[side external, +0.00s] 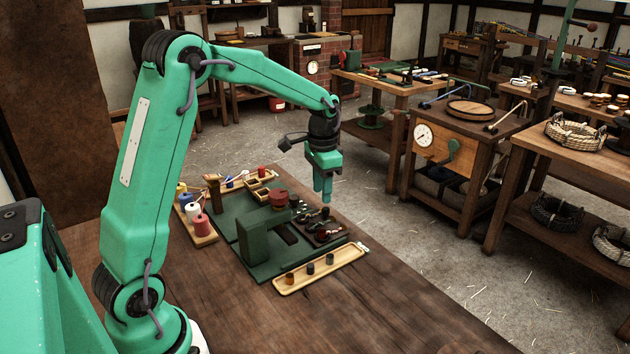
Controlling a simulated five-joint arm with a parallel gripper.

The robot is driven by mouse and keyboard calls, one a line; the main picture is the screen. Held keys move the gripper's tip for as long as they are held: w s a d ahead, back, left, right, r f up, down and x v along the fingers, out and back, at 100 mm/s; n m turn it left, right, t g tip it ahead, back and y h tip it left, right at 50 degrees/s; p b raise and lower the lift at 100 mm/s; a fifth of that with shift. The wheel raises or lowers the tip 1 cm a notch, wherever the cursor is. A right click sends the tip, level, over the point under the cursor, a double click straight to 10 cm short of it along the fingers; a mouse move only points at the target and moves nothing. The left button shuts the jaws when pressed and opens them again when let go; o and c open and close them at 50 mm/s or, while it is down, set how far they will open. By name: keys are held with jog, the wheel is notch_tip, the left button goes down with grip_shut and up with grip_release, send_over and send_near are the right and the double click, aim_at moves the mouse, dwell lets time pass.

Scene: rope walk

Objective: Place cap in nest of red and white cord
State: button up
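My gripper (323,197) points straight down above the far right part of the green mat. Its two fingers look close together, and the gap between them is too small to judge. A small dark upright piece (326,212) shows just below the fingertips; I cannot tell whether it is held or stands apart. Small cap-like pieces, one brown (289,278) and two dark (310,268), stand in a long pale wooden tray (345,262) at the front. A dark holder (331,240) with small dark and reddish items lies at the mat's right. I cannot make out the red and white cord nest.
The tabletop (400,318) in front is clear.

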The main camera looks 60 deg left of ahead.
jog(key=shift+r, duration=1.05)
jog(key=s+d+r+n+t, duration=0.1)
jog(key=s+d+r+t, duration=0.2)
jog(key=s+d+r, duration=0.65)
jog(key=s+d+f+n+t, duration=0.1)
jog(key=s+d+f+t, duration=0.1)
jog(key=s, duration=1.1)
jog(key=shift+d+n+t, duration=0.2)
jog(key=shift+n+t, duration=0.1)
jog(key=shift+o, duration=0.3)
jog(key=shift+w+r, duration=0.15)
